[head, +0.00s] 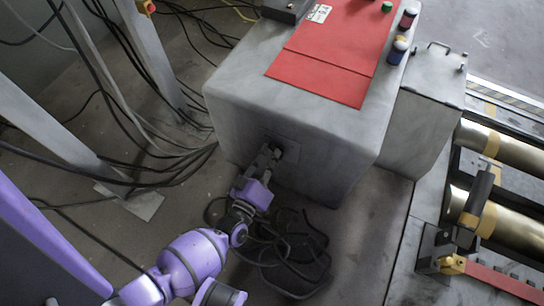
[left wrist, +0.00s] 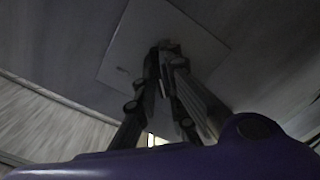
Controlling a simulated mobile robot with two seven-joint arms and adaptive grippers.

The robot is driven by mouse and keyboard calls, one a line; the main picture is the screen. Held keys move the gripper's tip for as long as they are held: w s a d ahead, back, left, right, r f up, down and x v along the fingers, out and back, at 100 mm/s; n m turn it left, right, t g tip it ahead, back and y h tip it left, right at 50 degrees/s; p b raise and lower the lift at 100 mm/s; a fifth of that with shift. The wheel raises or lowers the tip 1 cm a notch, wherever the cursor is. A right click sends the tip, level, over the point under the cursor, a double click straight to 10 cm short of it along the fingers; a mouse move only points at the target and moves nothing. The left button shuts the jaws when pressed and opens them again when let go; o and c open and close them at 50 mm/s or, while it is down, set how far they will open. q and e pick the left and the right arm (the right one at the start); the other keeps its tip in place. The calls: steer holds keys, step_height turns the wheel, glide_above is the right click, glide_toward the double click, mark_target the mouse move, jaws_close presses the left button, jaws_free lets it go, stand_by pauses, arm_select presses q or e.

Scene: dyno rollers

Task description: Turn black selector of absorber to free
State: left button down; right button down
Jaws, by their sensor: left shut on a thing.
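The absorber is the big grey cabinet (head: 290,70) with a red top panel. A small square plate (left wrist: 135,72) is set on its front face, and the black selector (head: 279,148) sits on that plate. My left gripper (head: 272,153) reaches it from below and in front, its fingers meeting at the selector. In the left wrist view my left gripper (left wrist: 168,52) is shut on the dark selector, whose body is mostly hidden between the fingers. The selector's exact angle and any labels cannot be made out. My right gripper is not in view.
Black cables (head: 295,250) lie coiled on the floor below the cabinet. More cables hang by the grey posts (head: 150,55) at left. Brass rollers (head: 500,215) with a black lever (head: 478,195) and red bar (head: 500,283) are at right. Buttons (head: 398,48) sit on the cabinet top.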

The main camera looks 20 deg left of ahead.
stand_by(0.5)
arm_select(q)
steer(key=c, duration=1.8)
jaws_free()
steer(key=shift+c, duration=0.2)
steer(key=shift+s, duration=0.1)
steer(key=s, duration=1.1)
steer(key=shift+s+a, duration=0.2)
steer(key=shift+s, duration=0.2)
